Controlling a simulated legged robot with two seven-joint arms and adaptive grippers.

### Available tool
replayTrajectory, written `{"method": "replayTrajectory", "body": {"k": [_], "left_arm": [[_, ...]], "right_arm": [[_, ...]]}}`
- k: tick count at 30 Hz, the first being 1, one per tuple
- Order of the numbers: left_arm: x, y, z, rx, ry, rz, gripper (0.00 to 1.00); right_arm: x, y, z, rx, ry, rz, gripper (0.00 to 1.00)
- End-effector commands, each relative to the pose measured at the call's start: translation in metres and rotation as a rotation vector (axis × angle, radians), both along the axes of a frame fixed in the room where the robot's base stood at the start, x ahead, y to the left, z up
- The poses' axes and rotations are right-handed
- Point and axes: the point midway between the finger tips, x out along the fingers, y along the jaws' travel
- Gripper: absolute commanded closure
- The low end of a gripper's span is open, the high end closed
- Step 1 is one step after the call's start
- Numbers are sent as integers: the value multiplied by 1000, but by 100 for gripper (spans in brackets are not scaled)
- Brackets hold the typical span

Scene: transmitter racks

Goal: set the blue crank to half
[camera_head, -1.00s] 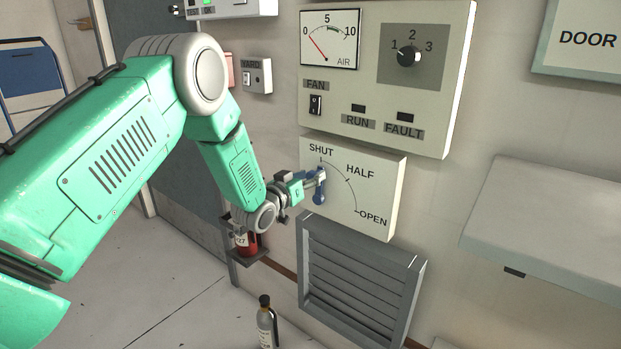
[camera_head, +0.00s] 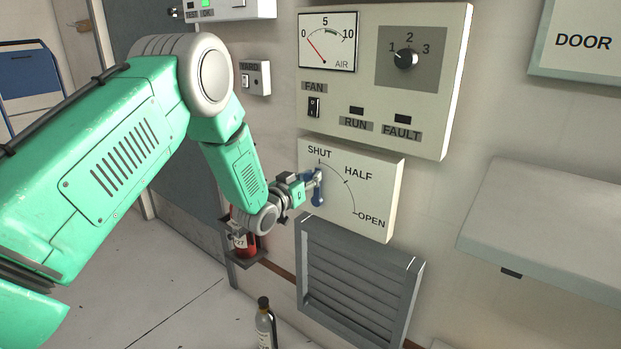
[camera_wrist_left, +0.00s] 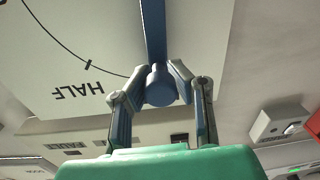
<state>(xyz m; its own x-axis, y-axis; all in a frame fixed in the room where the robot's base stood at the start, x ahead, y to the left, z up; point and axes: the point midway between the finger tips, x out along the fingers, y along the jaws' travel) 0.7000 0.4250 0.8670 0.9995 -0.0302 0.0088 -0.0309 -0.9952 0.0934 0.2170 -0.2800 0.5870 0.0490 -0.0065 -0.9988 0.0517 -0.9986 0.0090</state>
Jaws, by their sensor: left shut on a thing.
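The blue crank (camera_head: 318,196) is on a white dial plate (camera_head: 381,203) marked SHUT, HALF and OPEN along an arc. Its arm points up toward the SHUT mark. My left gripper (camera_head: 313,181) is at the upper end of the crank, in front of the plate. In the left wrist view, my left gripper (camera_wrist_left: 158,82) has its two fingers on either side of the crank's round blue knob (camera_wrist_left: 160,88), shut on it. The blue crank arm runs from the knob to the top edge of that view. My right gripper is not in view.
A panel (camera_head: 452,60) with an air gauge, knob and fan switch is just above the dial plate. A grey louvred vent (camera_head: 357,285) is below it. A grey shelf (camera_head: 550,225) juts out at the right. A bottle (camera_head: 264,325) stands at the bottom.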

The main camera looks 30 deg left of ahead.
Motion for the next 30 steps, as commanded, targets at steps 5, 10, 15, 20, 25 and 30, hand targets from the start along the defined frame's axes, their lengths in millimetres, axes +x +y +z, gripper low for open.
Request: {"method": "replayTrajectory", "body": {"k": [5, 10, 15, 20, 25, 30], "left_arm": [[-3, -1, -6, 28, 10, 3, 100], [-4, -5, -7, 64, 10, 1, 100], [-5, -13, -10, 140, 9, -1, 100], [-6, -25, -14, 255, 1, -3, 100], [-7, -37, -20, 399, -10, -4, 100], [-8, -46, -26, 525, -20, -3, 100]], "right_arm": [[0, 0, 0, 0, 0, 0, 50], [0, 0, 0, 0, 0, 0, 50], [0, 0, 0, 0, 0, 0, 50], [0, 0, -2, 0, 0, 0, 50], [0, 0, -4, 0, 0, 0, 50], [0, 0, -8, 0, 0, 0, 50]]}}
